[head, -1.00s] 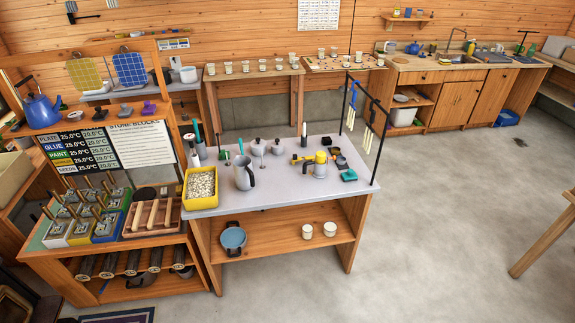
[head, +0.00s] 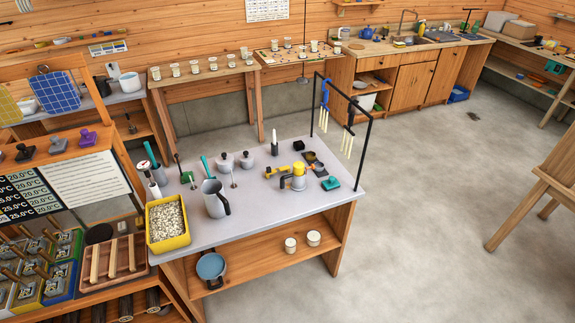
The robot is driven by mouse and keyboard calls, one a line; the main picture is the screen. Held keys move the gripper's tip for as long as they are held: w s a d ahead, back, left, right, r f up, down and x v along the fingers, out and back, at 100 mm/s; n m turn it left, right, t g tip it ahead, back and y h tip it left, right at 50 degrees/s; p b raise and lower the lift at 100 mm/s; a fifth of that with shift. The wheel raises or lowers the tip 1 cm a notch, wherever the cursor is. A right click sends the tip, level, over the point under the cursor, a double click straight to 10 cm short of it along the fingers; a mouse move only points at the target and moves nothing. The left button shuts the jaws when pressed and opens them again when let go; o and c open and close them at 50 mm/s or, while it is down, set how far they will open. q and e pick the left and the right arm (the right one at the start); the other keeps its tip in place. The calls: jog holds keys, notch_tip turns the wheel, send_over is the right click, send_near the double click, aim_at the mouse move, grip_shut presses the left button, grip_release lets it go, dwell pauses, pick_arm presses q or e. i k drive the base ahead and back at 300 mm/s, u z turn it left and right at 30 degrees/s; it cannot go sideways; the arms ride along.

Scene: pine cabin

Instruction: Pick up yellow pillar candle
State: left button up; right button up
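A small yellow upright cylinder (head: 298,170) stands near the right part of the grey-topped worktable (head: 255,210). It looks like the yellow pillar candle, but it is too small to be certain. Its lower part looks pale grey or is hidden by something pale. Another yellow-orange item (head: 278,174) lies close to its left. Neither of my grippers is in view.
A grey pitcher (head: 214,199), a yellow bin of pale pellets (head: 167,222) and a teal item (head: 331,183) share the tabletop. A black rack with hanging white candles (head: 347,143) rises at its right end. Open floor (head: 420,190) lies to the right.

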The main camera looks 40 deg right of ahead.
aim_at(298, 167)
jog(key=z, duration=0.35)
jog(key=i, duration=0.7)
jog(key=z, duration=0.55)
